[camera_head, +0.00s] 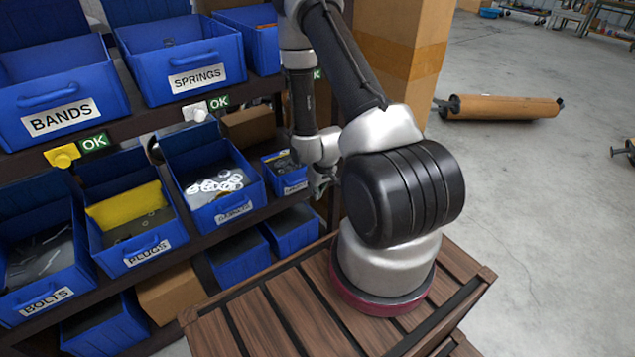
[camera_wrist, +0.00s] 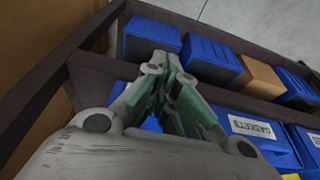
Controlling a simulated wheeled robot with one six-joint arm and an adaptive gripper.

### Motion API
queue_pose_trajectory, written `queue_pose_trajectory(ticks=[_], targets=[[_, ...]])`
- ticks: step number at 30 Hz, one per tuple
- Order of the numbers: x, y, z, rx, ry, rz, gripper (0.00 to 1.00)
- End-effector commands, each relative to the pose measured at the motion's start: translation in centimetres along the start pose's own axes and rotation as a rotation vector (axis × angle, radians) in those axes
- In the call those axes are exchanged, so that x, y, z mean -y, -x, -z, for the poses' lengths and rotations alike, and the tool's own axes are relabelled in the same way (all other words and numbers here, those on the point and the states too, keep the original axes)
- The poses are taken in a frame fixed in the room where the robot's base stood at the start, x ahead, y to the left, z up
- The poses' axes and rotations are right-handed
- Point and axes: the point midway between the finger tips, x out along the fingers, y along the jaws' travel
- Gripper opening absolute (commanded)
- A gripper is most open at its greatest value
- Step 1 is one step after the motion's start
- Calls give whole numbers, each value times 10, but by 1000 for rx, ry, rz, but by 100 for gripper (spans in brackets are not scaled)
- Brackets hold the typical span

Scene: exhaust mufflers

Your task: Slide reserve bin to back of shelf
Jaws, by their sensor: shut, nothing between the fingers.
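No bin carries a readable "reserve" label, so I cannot tell for certain which one it is. A small blue bin (camera_head: 285,173) with an unreadable label sits at the right end of the middle shelf, beside the gaskets bin (camera_head: 213,182). Unlabelled blue bins (camera_head: 237,259) (camera_head: 291,231) stand on the lower shelf. My gripper (camera_head: 321,190) is just right of the small bin's front, partly hidden by my arm. In the wrist view my gripper (camera_wrist: 163,64) is shut and empty, with blue bin surface (camera_wrist: 151,124) partly hidden behind its fingers. Contact cannot be told.
The plugs bin (camera_head: 135,225) and bolts bin (camera_head: 45,260) stand further left. Springs (camera_head: 178,55) and bands (camera_head: 60,90) bins are above. A cardboard box (camera_head: 171,293) sits on the lower shelf. A dark shelf post (camera_wrist: 45,85) is close to my gripper. Open floor (camera_head: 540,220) lies right.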

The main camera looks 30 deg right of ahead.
Motion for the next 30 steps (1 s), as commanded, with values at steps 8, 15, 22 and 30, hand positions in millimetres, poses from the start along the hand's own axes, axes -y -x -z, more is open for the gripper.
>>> queue_pose_trajectory(ticks=[8,15,22,30], targets=[[0,-26,27,-3,0,0,0],[0,-30,39,-1,0,0,0],[0,-30,39,0,0,0,0],[0,-39,70,-5,1,0,0]])
